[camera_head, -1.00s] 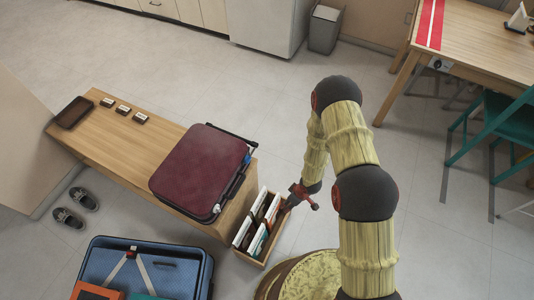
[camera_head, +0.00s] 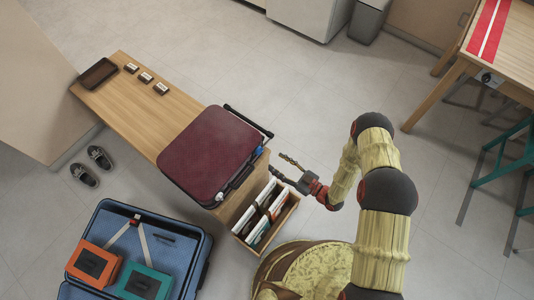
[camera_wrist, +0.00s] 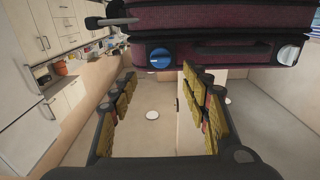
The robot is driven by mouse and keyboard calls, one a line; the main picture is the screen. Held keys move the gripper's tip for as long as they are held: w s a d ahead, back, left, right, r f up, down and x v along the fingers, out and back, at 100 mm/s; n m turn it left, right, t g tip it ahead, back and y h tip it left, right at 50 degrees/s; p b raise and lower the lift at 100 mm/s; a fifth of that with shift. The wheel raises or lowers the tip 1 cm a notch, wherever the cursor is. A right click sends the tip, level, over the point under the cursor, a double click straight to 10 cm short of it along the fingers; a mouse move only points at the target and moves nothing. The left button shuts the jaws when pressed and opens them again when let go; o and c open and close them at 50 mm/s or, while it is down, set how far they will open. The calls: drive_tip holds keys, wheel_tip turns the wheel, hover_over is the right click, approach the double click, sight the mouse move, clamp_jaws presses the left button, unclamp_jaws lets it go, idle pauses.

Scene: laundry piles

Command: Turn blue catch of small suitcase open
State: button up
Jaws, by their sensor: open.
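The small maroon suitcase (camera_head: 208,152) lies flat and closed on the wooden bench. Its blue catch (camera_wrist: 160,58) is a round knob on the side edge in the wrist view, and a small blue spot (camera_head: 259,150) in the head view. A pale round catch (camera_wrist: 288,54) sits further right on the same edge; it also shows in the head view (camera_head: 220,197). My gripper (camera_head: 281,166) is open and empty, beside the suitcase's right side. In the wrist view my fingertips (camera_wrist: 160,76) are spread to either side of the blue catch, apparently not touching it.
A dark pull handle (camera_head: 250,121) juts from the suitcase's far end. A wooden box of upright folders (camera_head: 268,213) stands below my gripper. An open blue suitcase (camera_head: 190,233) lies at the front left.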

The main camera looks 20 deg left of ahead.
sight(259, 151)
drive_tip(key=b+x, duration=0.2)
drive_tip(key=x, duration=0.5)
drive_tip(key=shift+a, duration=0.25)
drive_tip(key=shift+f, duration=0.1)
drive_tip(key=c, duration=1.1)
drive_tip(key=shift+c, duration=0.3)
